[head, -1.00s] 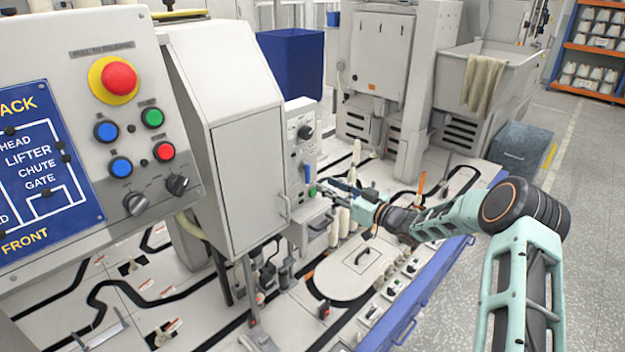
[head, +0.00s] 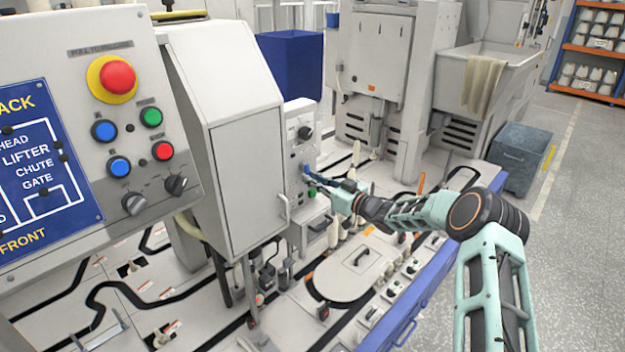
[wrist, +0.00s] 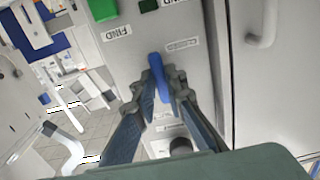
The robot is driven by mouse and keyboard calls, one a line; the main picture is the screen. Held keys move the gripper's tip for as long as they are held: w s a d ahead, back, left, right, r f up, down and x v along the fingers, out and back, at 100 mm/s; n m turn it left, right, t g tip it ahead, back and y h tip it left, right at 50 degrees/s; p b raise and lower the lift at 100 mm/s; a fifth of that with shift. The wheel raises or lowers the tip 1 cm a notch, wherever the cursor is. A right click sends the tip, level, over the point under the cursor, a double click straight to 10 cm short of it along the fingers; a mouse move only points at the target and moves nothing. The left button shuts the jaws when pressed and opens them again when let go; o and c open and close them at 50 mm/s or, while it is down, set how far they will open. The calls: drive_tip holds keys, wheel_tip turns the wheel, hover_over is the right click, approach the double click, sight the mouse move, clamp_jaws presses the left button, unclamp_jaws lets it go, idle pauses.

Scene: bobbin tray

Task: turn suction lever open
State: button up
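The suction lever, as I take it, is the blue lever (wrist: 156,62) on the face of a grey control panel (wrist: 190,22). In the wrist view it stands between my fingertips, its upper end showing past them. My gripper (wrist: 161,86) has its fingers drawn in close on both sides of the lever, shut on it. In the head view my gripper (head: 313,179) is at the front of the same panel (head: 297,134), where the fingers largely cover the lever. The small labels beside the lever are hard to read.
A green part (wrist: 100,8) sits on the panel above the lever in the wrist view. A dark knob (head: 305,132) is higher on the panel. A large cabinet with a handle (head: 284,207) stands close to the left. White bobbins (head: 333,232) stand below the arm.

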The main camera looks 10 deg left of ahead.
clamp_jaws()
drive_tip(key=shift+f+b, duration=0.1)
drive_tip(key=shift+b, duration=0.2)
drive_tip(key=shift+w+d+r+n+b, duration=0.35)
drive_tip(key=shift+r+n+b, duration=0.1)
drive_tip(key=shift+n+b, duration=2.6)
drive_tip(key=shift+w+d+r+n+b, duration=0.2)
drive_tip(key=shift+w+r+n+b, duration=0.2)
drive_tip(key=shift+n+b, duration=2.65)
drive_tip(key=shift+w+d+r+n+b, duration=0.3)
drive_tip(key=shift+r+n+b, duration=0.2)
drive_tip(key=shift+n+b, duration=2.5)
drive_tip(key=shift+r, duration=0.1)
drive_tip(key=o, duration=0.6)
unclamp_jaws()
